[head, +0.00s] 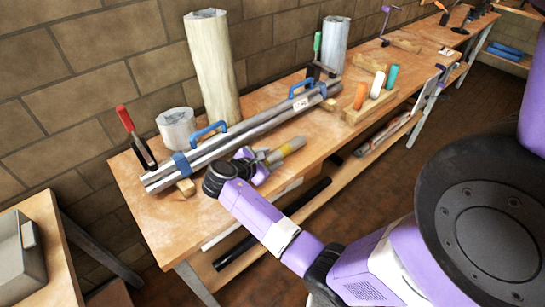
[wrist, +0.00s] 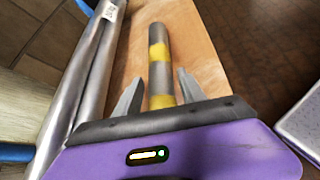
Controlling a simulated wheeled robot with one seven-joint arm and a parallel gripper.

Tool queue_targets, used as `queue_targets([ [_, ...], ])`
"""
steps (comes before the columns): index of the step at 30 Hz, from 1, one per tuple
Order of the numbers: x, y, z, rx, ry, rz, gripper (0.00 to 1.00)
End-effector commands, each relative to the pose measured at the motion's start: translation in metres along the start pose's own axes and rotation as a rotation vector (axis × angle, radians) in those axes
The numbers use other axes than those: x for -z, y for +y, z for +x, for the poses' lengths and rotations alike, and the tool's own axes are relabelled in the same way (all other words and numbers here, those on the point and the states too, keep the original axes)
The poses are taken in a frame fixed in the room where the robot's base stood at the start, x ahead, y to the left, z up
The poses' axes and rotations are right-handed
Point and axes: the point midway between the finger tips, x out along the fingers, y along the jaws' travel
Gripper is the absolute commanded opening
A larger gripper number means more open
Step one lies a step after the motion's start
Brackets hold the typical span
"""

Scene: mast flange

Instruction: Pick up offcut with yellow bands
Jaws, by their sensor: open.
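The offcut with yellow bands (wrist: 159,65) is a short grey metal rod with two yellow bands. It lies on the wooden bench (wrist: 194,48). In the wrist view its near end runs between the two fingers of my gripper (wrist: 157,88), with a finger on each side and gaps visible. In the head view the offcut (head: 288,149) lies near the bench's front edge, partly hidden by my gripper (head: 262,157). My gripper is open and holds nothing.
Long metal bars (head: 250,130) with blue clamps lie just left of the offcut. A red-handled clamp (head: 135,137), a short cylinder (head: 176,129) and a tall one (head: 212,65) stand behind. A wooden block with coloured handles (head: 368,101) is farther right.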

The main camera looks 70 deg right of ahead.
Motion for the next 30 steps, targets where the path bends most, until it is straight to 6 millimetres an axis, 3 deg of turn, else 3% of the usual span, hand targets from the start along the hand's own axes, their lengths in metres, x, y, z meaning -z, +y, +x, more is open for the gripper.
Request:
queue_targets([
  [8,0.0004,0.0003,0.0043,-0.002,0.001,0.000,0.47],
  [16,0.0003,0.0003,0.0041,-0.002,0.000,0.000,0.00],
  [30,-0.0071,0.0037,-0.0002,-0.003,0.000,0.001,0.00],
])
